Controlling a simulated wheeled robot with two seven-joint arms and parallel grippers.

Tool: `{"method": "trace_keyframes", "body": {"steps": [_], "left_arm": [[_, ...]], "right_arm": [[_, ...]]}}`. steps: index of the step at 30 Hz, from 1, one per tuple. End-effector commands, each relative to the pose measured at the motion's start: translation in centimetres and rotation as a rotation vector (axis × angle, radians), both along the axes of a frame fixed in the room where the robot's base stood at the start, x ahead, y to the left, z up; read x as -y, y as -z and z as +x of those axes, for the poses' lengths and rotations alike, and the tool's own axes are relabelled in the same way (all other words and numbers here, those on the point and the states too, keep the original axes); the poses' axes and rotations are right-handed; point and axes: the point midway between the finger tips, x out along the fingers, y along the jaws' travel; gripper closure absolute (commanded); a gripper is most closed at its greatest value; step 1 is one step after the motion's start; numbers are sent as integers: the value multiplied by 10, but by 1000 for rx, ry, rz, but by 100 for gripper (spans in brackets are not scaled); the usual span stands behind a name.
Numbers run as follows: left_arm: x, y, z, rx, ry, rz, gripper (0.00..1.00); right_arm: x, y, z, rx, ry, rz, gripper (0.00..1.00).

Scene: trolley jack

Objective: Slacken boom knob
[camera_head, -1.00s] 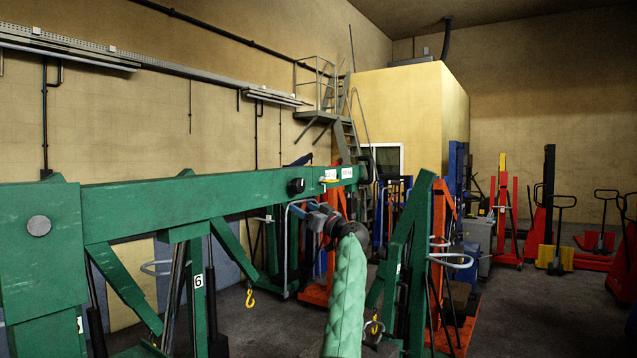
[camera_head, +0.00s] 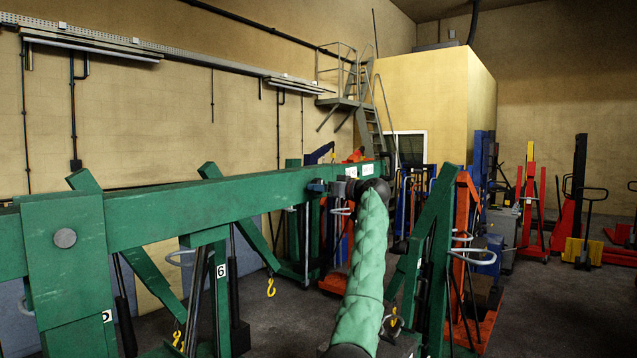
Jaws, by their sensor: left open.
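The green boom (camera_head: 150,209) of a trolley jack runs across the left half of the head view, with two small white labels near its right end. The boom knob (camera_head: 315,188) is a small dark shape on the boom's side, left of the labels. My left arm, in a pale green sleeve, rises from the bottom centre. My left gripper (camera_head: 325,188) is open and points left along the boom, its fingertips at the knob and partly hiding it. I cannot tell whether they touch it. My right gripper is not in view.
Green legs and struts (camera_head: 220,290) stand under the boom, with yellow hooks (camera_head: 271,287) hanging near them. Another green frame (camera_head: 432,260) and an orange jack (camera_head: 465,250) stand close on the right. Red lifters and pallet trucks stand farther back. Some floor is clear at the right.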

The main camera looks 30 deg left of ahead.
Motion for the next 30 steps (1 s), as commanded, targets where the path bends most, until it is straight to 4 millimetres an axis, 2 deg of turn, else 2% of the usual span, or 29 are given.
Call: {"method": "trace_keyframes", "body": {"steps": [1,6,17,24,30], "left_arm": [[-6,-3,1,-2,-1,0,33],[-18,0,2,-2,0,0,33],[-21,1,2,0,1,0,33],[-21,1,2,0,1,0,78],[-21,1,2,5,2,-1,78]], "right_arm": [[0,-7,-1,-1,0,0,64],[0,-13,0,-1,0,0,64],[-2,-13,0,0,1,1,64],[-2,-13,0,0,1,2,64],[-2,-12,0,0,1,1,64]]}}
